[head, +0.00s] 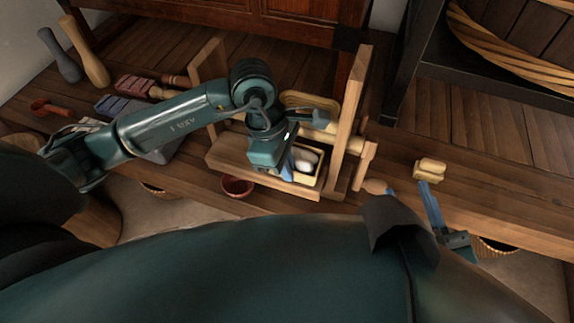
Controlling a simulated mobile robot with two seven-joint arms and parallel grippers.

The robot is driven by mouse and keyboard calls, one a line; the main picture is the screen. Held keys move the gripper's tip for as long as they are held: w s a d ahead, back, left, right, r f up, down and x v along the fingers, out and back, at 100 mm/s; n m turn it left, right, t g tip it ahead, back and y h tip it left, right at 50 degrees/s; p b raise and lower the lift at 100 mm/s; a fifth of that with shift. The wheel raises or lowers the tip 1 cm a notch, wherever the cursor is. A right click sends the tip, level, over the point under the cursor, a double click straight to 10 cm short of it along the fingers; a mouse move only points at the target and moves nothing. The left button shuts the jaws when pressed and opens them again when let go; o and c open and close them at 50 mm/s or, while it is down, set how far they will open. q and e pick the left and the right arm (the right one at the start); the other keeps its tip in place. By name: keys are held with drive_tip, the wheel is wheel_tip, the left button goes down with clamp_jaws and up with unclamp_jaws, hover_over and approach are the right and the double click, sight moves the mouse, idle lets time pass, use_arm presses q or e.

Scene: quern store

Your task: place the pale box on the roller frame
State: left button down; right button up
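A wooden frame with upright posts (347,118), likely the roller frame, stands on the bench. A pale yellow open box (318,178) with white rounded contents (306,161) is inside it, near the right post. Whether the box rests on the frame or is held above it is unclear. My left gripper (287,163) points down at the left side of the box. Its fingers are partly hidden by its own body, so its grip on the box is unclear. My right gripper (430,208) is at the bench's front edge, right of the frame, away from the box; its opening is unclear.
A cream two-lobed block (430,169) lies right of the frame. A red bowl (237,186) is at the front edge. A brush (377,187) lies near the right post. The bench's far right is clear.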

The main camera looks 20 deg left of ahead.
use_arm(q)
drive_tip(key=shift+f, duration=0.15)
drive_tip(key=c, duration=1.6)
unclamp_jaws()
use_arm(e)
drive_tip(key=shift+r, duration=0.2)
